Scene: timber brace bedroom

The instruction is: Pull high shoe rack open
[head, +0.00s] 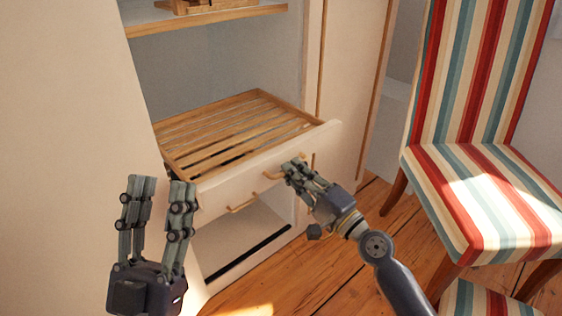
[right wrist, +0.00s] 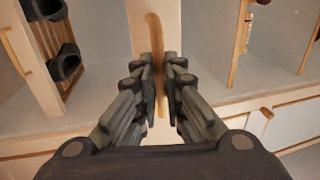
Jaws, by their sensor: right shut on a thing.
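The high shoe rack (head: 250,176) is a slatted wooden pull-out with a white front, standing partly out of the cabinet. My right gripper (head: 291,167) is shut on the right handle (head: 273,176); the right wrist view shows this handle (right wrist: 155,50) running between the fingers (right wrist: 162,72). My left gripper (head: 161,184) is open and empty, fingers pointing up, left of the rack's front in the picture. Its fingers hide part of the rack's left front corner.
A wooden shelf (head: 205,20) is above the rack. A striped chair (head: 485,190) stands at the right, with another striped seat (head: 475,300) at the bottom. Wooden floor (head: 310,275) is clear before the cabinet.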

